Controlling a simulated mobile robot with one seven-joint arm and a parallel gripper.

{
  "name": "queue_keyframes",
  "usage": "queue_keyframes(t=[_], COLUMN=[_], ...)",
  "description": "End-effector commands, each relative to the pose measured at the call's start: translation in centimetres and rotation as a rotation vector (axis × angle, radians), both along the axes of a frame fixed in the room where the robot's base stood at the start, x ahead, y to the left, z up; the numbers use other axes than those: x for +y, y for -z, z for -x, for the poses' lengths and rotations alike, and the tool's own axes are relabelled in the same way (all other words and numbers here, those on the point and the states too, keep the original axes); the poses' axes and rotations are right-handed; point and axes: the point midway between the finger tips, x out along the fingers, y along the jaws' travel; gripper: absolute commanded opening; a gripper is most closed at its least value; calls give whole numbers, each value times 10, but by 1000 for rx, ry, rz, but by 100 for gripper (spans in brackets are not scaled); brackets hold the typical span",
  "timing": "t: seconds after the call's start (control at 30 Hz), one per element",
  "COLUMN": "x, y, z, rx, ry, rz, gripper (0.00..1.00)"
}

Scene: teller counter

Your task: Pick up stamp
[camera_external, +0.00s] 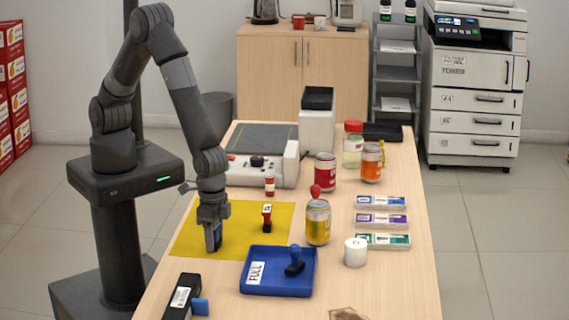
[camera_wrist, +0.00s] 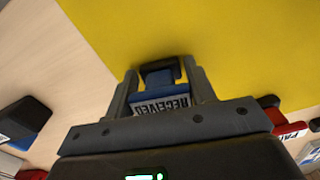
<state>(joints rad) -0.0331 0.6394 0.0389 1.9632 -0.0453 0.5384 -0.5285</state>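A blue stamp (camera_external: 214,238) with a white label stands between the fingers of my gripper (camera_external: 213,243), low over the left part of the yellow mat (camera_external: 190,242). In the wrist view the stamp (camera_wrist: 160,98) shows its label reading RECEIVED, upside down. One finger of my gripper (camera_wrist: 162,88) is on each side of it, close to the label's ends. I cannot tell whether both fingers press on it. A red stamp (camera_external: 267,222) stands on the mat to the right. A blue and black stamp (camera_external: 294,264) is in the blue tray (camera_external: 278,289) labelled FULL.
A yellow can (camera_external: 318,224) stands just right of the mat, and a white roll (camera_external: 355,252) farther right. A black box with a blue part (camera_external: 182,296) lies at the front left. A grey device (camera_external: 263,170) and red and orange jars are behind. The right front counter is mostly clear.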

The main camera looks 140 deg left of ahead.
Motion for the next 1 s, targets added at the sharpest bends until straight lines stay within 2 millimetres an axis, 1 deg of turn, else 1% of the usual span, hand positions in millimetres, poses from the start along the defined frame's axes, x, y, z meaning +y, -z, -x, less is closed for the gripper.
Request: queue_keyframes(t=[0.03, 0.2, 0.3, 0.5, 0.63, 0.77, 0.87, 0.9, 0.93, 1.0], x=[0, 0, 0, 0, 0, 0, 0, 0, -4, -20], y=[0, 0, 0, -1, -5, -17, -33, -41, -46, -54], z=[0, 0, 0, 0, 0, -1, -1, -1, 1, 9], rx=[0, 0, 0, 0, -1, -4, -4, -4, -3, -1], ry=[0, 0, 0, 0, 0, 0, 0, 0, 2, 5], rz=[0, 0, 0, 0, -1, 0, 0, 0, 0, 0], gripper=[46, 32, 26, 26, 26, 26, 26, 26, 26, 26])
